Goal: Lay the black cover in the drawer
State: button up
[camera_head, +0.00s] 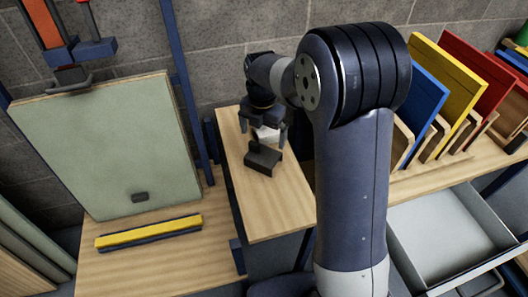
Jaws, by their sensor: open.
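The black cover (263,159) appears to be the small dark piece on the narrow wooden worktop (280,210). My gripper (263,145) points down over the worktop with its fingers apart, just behind and above the dark piece. Whether the fingers touch it is not clear. A small whitish object (267,133) shows between the fingers. The drawer (450,235) is grey, pulled open at the lower right, and its visible floor is bare. My arm hides the area between the worktop and the drawer.
A pale green panel (110,140) leans at the left, with a small dark piece (140,197) on its lower part. A yellow-and-blue bar (149,232) lies before it. Blue, yellow and red boards (445,85) stand in wooden racks at the right. The worktop's front is clear.

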send_over(263, 155)
jog(key=f, duration=0.4)
jog(key=shift+s, duration=0.35)
jog(key=f, duration=0.3)
jog(key=f+b, duration=0.1)
jog(key=f, duration=0.1)
jog(key=shift+w+d+f, duration=0.1)
jog(key=shift+w, duration=0.3)
jog(key=shift+c, duration=0.2)
jog(key=c, duration=0.8)
